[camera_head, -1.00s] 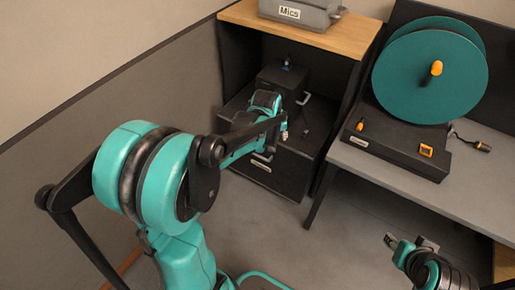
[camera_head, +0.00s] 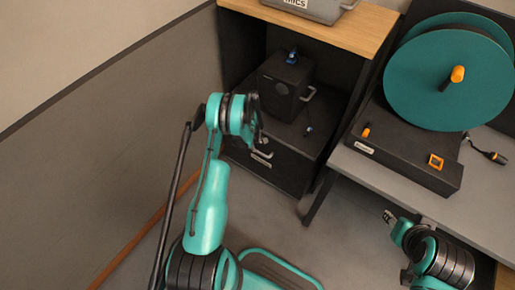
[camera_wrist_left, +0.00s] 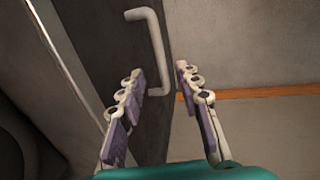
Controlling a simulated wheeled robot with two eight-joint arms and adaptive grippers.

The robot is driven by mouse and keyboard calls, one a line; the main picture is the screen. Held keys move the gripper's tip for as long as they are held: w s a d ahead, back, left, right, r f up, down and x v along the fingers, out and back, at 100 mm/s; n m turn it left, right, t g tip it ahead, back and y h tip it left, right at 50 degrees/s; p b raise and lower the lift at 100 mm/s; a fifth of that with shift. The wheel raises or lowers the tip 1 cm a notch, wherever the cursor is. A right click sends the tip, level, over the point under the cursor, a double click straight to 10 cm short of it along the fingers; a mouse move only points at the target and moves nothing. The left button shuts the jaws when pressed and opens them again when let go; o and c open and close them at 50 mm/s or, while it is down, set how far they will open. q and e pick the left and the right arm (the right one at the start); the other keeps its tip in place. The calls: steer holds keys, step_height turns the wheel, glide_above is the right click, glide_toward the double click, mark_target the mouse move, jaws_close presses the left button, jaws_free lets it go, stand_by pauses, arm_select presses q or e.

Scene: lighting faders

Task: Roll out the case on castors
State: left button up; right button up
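A black case (camera_head: 285,158) stands low inside the open-fronted cabinet, with a pale bar handle on its front. My left gripper (camera_head: 262,134) is close in front of the case, partly hidden by its own wrist. In the left wrist view, the left gripper (camera_wrist_left: 159,72) is open and empty. The handle (camera_wrist_left: 155,45) shows beyond the fingertips, its lower end appearing between them. I cannot tell if they touch. My right gripper (camera_head: 388,217) is low at the right, too small to tell open from shut. Castors are not visible.
A smaller black box (camera_head: 285,86) with a handle sits on the case. A wooden-topped cabinet (camera_head: 340,31) surrounds them, with a grey case (camera_head: 310,9) on top. A desk (camera_head: 400,180) with a teal reel (camera_head: 449,75) stands right. Floor in front is clear.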

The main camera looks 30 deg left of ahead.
mark_target(258, 151)
arm_select(q)
steer(key=f+b, duration=0.1)
steer(key=f, duration=0.1)
steer(key=w+f, duration=0.1)
steer(key=f, duration=0.1)
steer(key=f+b, duration=0.1)
steer(key=f, duration=0.2)
steer(key=shift+w+b, duration=0.15)
steer(key=shift+b, duration=0.15)
jaws_close()
